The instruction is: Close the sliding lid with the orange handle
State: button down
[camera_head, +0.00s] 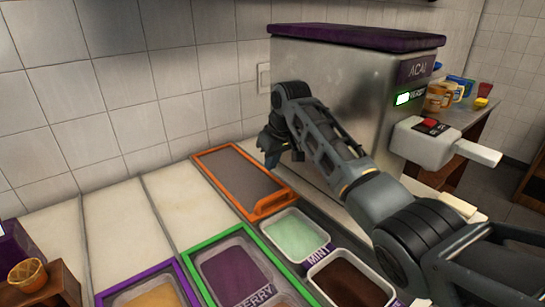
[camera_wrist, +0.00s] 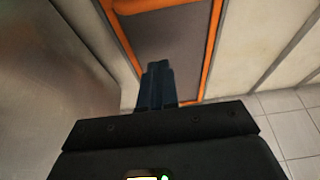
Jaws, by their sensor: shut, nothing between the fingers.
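The sliding lid (camera_head: 235,172) is a grey panel in an orange frame, lying at the back of the counter beside the steel machine. Its orange handle (camera_head: 271,204) is a raised bar at the end nearer the tubs. The mint tub (camera_head: 296,234) and a dark brown tub (camera_head: 350,283) in front of it are uncovered. My gripper (camera_head: 270,160) points down by the lid's right side, near its far half, and looks shut and empty. In the wrist view, the closed fingers (camera_wrist: 158,72) appear over the lid (camera_wrist: 170,35); whether they touch it is unclear.
The steel acai machine (camera_head: 340,85) stands close on the right of the lid, with a dispenser (camera_head: 425,140) jutting out. A green-framed berry tub (camera_head: 235,277) is at the front. White covers (camera_head: 175,215) lie to the left, and the tiled wall is behind.

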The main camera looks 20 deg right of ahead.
aim_at(276, 201)
jog(key=x, duration=0.6)
jog(key=shift+f, duration=0.2)
jog(key=shift+s+d+p, duration=0.25)
jog(key=shift+s+p, duration=0.35)
jog(key=shift+s+d+f+p, duration=0.1)
jog(key=shift+s+d+p, duration=0.15)
jog(key=shift+s, duration=0.35)
jog(key=shift+s+d+f+p, duration=0.1)
jog(key=shift+s+p, duration=0.25)
jog(key=shift+s, duration=0.2)
jog(key=shift+s+f, duration=0.1)
jog(key=shift+s+f, duration=0.1)
